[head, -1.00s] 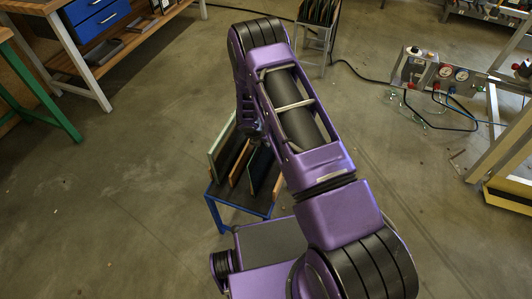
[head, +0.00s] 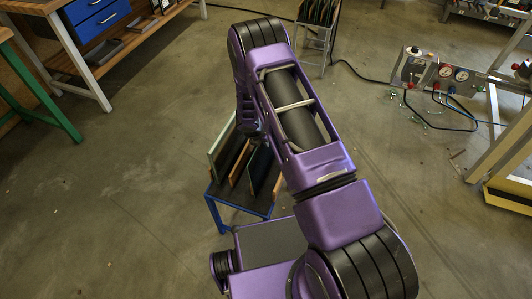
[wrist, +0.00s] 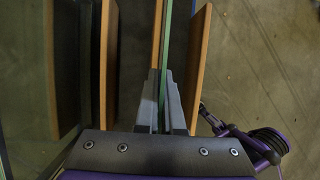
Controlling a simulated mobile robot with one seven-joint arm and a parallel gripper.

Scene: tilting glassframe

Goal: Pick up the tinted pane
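In the head view, a dark tinted pane (head: 262,168) stands on edge in a small blue-legged rack (head: 238,205), partly covered by my forearm. My gripper (wrist: 164,80) shows in the wrist view with its grey fingers close together, one on each side of a thin, green-edged pane (wrist: 167,35). This pane looks like the tinted one, seen edge-on, and it still stands between the wooden dividers. My fingertips are hidden in the head view behind my arm.
A paler pane (head: 222,142) stands at the rack's left side. Wooden dividers (wrist: 199,65) run close beside the fingers. A second rack of panes (head: 318,12) stands at the back. A workbench (head: 75,50) is at upper left; the floor around is mostly clear.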

